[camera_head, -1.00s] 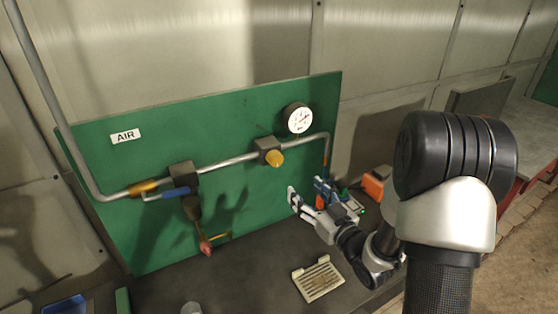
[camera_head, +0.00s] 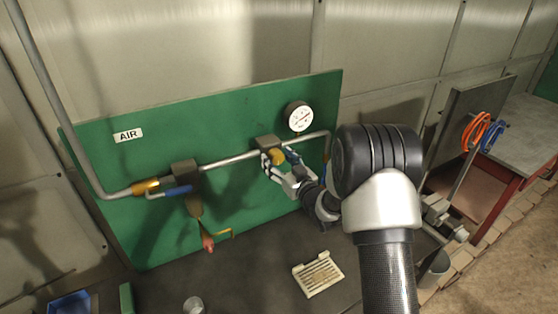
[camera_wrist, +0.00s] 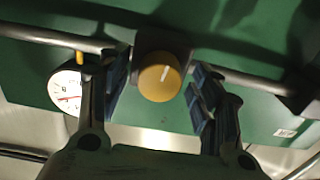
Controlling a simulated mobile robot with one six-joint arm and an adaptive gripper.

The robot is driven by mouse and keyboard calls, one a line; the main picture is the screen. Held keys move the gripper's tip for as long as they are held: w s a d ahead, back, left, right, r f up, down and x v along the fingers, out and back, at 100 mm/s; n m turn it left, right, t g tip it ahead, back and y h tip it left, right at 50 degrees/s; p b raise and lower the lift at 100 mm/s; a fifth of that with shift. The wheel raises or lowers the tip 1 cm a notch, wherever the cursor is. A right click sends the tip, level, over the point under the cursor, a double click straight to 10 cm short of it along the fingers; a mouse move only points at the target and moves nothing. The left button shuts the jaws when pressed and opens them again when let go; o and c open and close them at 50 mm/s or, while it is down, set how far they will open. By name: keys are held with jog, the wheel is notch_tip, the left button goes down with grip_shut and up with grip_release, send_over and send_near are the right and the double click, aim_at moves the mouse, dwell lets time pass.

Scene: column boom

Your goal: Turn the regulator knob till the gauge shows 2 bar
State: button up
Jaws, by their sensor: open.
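The yellow regulator knob (camera_head: 277,156) sits on a dark block on the pipe in front of the green panel. In the wrist view the knob (camera_wrist: 160,80) faces me with a pale mark on it. My gripper (camera_head: 280,163) is at the knob; in the wrist view its open fingers (camera_wrist: 159,92) stand on either side, with gaps between each finger and the knob. The round white gauge (camera_head: 299,117) is above and right of the knob. The gauge also shows in the wrist view (camera_wrist: 66,92), partly behind the left finger; its reading is too small to tell.
A blue-handled valve (camera_head: 170,191) is on the pipe (camera_head: 232,162) to the left. A red-tipped fitting (camera_head: 207,243) hangs below it. A beige slotted tray (camera_head: 318,274) and a clear cup (camera_head: 193,305) are on the dark bench. Orange and blue hoses (camera_head: 477,130) hang at right.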

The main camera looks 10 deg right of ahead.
jog(key=shift+c, duration=0.5)
jog(key=c, duration=1)
jog(key=shift+f+b, duration=0.1)
jog(key=shift+b, duration=0.45)
